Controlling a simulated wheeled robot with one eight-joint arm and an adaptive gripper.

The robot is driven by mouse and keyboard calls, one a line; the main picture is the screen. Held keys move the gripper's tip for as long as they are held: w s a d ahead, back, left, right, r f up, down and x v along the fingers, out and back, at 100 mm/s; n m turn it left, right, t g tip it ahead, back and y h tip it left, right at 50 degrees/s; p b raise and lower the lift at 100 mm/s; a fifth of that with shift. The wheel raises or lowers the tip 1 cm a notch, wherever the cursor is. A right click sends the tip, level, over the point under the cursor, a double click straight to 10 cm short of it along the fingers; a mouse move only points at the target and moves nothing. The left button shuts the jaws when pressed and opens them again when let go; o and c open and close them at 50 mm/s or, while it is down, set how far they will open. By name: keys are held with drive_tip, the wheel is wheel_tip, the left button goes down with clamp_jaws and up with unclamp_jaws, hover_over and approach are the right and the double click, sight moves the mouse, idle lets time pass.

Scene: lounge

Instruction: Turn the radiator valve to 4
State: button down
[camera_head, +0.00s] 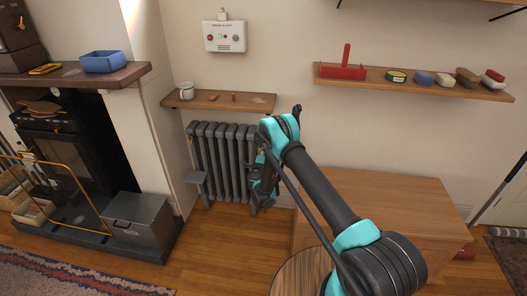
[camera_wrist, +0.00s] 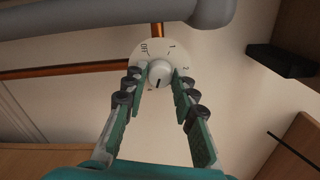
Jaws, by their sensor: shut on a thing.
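The radiator valve shows in the wrist view as a round white dial plate (camera_wrist: 158,50) with a small white knob (camera_wrist: 160,72) at its middle. OFF, 1 and 2 are readable on the plate; the marks lower down are partly hidden by the knob and fingers. A dark line on the knob points toward the bottom of the picture. My gripper (camera_wrist: 159,75) has one finger on each side of the knob and is shut on it. In the head view the grey radiator (camera_head: 222,158) stands against the wall, and my arm hides the valve.
A copper pipe (camera_wrist: 85,69) runs beside the dial. A wooden shelf (camera_head: 205,103) with a mug (camera_head: 186,90) hangs above the radiator. A wooden cabinet (camera_head: 390,205) stands right of it, and a grey metal box (camera_head: 138,218) sits left. Some floor in front is clear.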

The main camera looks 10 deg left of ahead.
drive_tip(key=shift+m, duration=0.9)
drive_tip(key=c, duration=1.2)
unclamp_jaws()
wheel_tip(320, 180, up, 10)
